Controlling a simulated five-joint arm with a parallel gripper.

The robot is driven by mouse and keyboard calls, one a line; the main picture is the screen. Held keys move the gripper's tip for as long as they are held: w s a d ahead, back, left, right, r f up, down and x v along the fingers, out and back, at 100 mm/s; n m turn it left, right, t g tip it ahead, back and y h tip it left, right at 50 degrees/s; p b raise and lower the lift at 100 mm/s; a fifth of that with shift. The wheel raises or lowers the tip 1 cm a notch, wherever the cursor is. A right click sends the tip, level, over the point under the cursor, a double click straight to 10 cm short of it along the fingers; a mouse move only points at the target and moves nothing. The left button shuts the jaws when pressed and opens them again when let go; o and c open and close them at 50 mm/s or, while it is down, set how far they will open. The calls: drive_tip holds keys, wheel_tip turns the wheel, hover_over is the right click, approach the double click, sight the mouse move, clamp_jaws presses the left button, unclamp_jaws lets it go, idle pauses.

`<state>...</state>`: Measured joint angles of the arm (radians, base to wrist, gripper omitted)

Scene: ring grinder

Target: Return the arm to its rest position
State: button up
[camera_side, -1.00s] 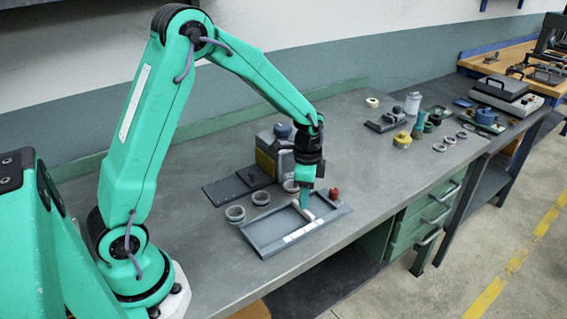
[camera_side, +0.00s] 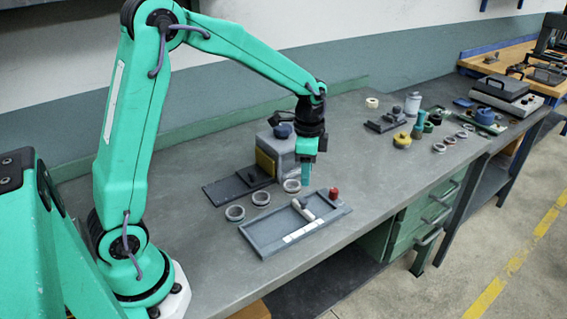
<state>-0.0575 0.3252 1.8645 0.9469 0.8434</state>
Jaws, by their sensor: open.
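My gripper (camera_side: 306,176) hangs from my green arm, fingers pointing down, above the bench just behind the grey tray (camera_side: 262,242). It is open and I see nothing held in it. The gap between its fingers is hard to make out at this size. A pale cylinder (camera_side: 303,210) lies in the tray, apart from the gripper. Three grey rings stand left of and behind the tray: one at the left (camera_side: 235,213), one in the middle (camera_side: 261,198) and one near the gripper (camera_side: 292,186).
A red knob (camera_side: 333,193) is at the tray's right corner. Several small items, among them a yellow pot (camera_side: 402,140), stand further right. The bench front is clear.

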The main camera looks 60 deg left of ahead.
drive_tip(key=shift+r, duration=0.15)
drive_tip(key=s+d+r+n+t, duration=0.1)
drive_tip(key=s+r+n, duration=0.3)
drive_tip(key=s, duration=0.6)
drive_tip(key=s+d+r+n+t, duration=0.1)
drive_tip(key=s+r+n+t, duration=0.3)
drive_tip(key=s+r, duration=0.3)
drive_tip(key=shift+s+d+r+n+t, duration=0.3)
drive_tip(key=shift+s+r+n, duration=0.15)
drive_tip(key=shift+s, duration=1.35)
drive_tip(key=shift+o, duration=0.3)
